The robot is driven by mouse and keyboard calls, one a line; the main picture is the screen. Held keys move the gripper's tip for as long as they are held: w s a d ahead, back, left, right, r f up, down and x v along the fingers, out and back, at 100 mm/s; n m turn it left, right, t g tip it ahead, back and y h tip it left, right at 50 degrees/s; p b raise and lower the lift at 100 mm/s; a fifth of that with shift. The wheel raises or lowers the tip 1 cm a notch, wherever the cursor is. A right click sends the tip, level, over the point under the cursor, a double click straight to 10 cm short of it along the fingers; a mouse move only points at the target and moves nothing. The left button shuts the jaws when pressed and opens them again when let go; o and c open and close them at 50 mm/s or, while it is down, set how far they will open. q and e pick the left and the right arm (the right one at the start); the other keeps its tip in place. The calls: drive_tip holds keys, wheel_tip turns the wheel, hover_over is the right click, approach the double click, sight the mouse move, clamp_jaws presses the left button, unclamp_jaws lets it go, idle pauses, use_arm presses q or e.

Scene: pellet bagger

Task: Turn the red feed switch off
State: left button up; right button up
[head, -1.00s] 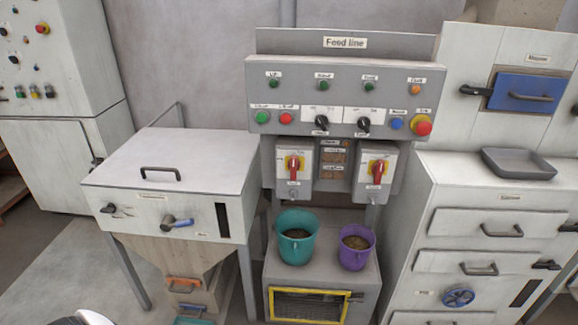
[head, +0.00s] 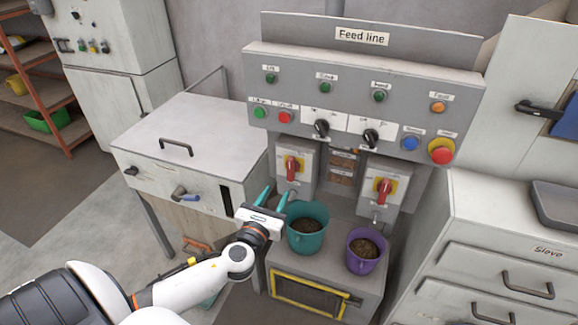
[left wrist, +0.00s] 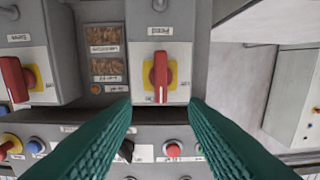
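The red feed switch (head: 292,168) is a red rotary handle on a yellow plate, on the left grey box below the Feed line panel. In the left wrist view, this switch (left wrist: 160,76) is upside down near the centre, its handle upright in the picture. My left gripper (head: 275,192) is open and empty, in front of and below the switch and apart from it. Its two teal fingers (left wrist: 160,103) frame the area below the handle in the wrist view. My right gripper is not in view.
A similar red switch (head: 384,191) sits on the box to the right. Below stand a teal bucket (head: 307,243) and a purple bucket (head: 366,264). The panel above holds several buttons and a red emergency button (head: 441,151). A white hopper (head: 190,140) stands left.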

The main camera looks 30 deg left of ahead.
sight(289, 170)
use_arm(q)
drive_tip(key=p+x, duration=0.1)
drive_tip(key=x, duration=0.8)
drive_tip(key=shift+w+p, duration=0.25)
drive_tip(key=shift+p, duration=0.05)
drive_tip(key=shift+w+a+f, duration=0.1)
drive_tip(key=shift+w+a, duration=0.15)
drive_tip(key=shift+w, duration=0.45)
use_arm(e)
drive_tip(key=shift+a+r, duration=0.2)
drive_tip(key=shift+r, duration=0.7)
use_arm(q)
drive_tip(key=shift+c, duration=0.2)
drive_tip(key=c, duration=0.6)
